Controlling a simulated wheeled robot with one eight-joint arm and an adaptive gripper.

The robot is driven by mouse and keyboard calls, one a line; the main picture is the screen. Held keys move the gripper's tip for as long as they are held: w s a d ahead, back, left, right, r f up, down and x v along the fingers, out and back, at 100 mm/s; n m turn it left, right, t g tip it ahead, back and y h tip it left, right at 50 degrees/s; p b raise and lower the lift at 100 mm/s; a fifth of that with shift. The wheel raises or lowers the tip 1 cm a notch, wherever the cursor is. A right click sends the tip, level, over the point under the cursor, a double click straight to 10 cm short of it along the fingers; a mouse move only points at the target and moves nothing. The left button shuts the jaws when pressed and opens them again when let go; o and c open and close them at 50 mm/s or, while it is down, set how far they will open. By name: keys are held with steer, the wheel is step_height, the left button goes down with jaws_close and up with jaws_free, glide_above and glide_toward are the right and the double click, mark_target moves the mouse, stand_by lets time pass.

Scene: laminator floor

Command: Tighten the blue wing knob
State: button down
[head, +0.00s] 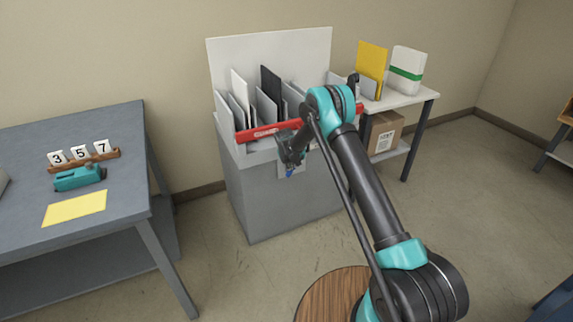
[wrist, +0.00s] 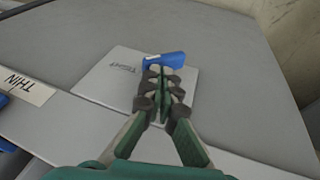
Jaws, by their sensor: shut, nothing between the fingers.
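The blue wing knob (wrist: 165,60) sits on a light grey square plate (wrist: 105,80) on the front of the grey cabinet. Small dark lettering on the plate looks like "TIGHT".
The grey cabinet (head: 245,195) holds upright sheets behind a red bar (head: 265,131). A "THIN" label (wrist: 27,87) and other blue parts (wrist: 6,145) show at the wrist view's left. A blue-grey table (head: 110,130) stands left, a white side table (head: 405,98) right. Floor between is clear.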

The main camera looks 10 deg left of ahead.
steer(key=shift+w+d+f, duration=0.1)
steer(key=shift+d+f, duration=0.05)
steer(key=shift+f, duration=0.05)
steer(key=shift+w+d+g+y, duration=0.25)
steer(key=shift+d+g+y, duration=0.15)
steer(key=shift+g+y, duration=0.3)
stand_by(0.5)
steer(key=y, duration=0.1)
steer(key=w+d+m+g+y, duration=0.1)
steer(key=shift+d+f+y, duration=0.1)
steer(key=shift+d+y, duration=0.05)
steer(key=shift+y, duration=0.15)
steer(key=shift+d+f+g+y, duration=0.1)
steer(key=shift+g+y, duration=0.4)
steer(key=shift+w+d+f, duration=0.25)
steer(key=shift+d, duration=0.1)
steer(key=shift+f, duration=0.1)
stand_by(0.3)
